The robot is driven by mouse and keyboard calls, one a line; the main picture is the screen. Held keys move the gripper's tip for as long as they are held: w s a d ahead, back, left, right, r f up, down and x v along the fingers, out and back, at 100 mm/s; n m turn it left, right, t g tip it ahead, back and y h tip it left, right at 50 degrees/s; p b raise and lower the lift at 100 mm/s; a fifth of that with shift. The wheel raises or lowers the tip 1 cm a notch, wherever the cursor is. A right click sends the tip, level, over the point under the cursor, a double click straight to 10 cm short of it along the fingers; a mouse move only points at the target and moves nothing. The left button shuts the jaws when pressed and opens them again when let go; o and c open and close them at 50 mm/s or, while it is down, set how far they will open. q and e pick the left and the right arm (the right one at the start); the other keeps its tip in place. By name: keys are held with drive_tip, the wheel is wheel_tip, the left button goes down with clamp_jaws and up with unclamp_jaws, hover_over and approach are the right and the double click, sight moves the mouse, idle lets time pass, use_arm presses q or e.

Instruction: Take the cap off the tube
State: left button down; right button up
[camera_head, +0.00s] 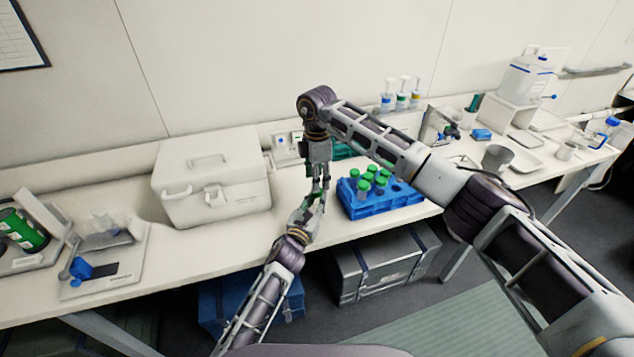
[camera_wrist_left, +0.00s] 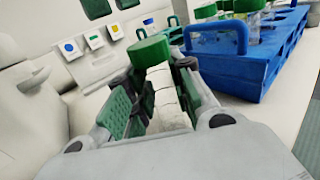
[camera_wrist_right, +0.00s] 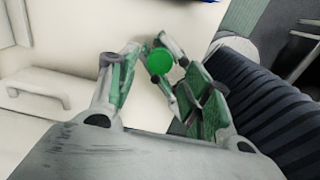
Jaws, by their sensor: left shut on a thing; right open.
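The tube (camera_wrist_left: 168,98) is clear with a green screw cap (camera_wrist_left: 150,50), seen in the left wrist view. My left gripper (camera_wrist_left: 164,84) is shut on the tube's body, with the cap standing clear above its fingers. In the right wrist view the cap (camera_wrist_right: 159,61) is seen end-on between the fingertips of my right gripper (camera_wrist_right: 153,57), which is open. In the head view my right gripper (camera_head: 319,187) points down just above my left gripper (camera_head: 312,205), and the tube between them is mostly hidden. I cannot tell whether the right fingers touch the cap.
A blue rack (camera_head: 384,210) with several green-capped tubes stands just right of the grippers. A white lidded box (camera_head: 212,180) stands to the left. The bench front edge lies close below the grippers. Bottles and trays stand further right.

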use_arm(q)
drive_tip(key=c, duration=1.2)
unclamp_jaws()
drive_tip(key=shift+o, duration=0.2)
drive_tip(key=shift+v, duration=6)
drive_tip(key=shift+o, duration=0.9)
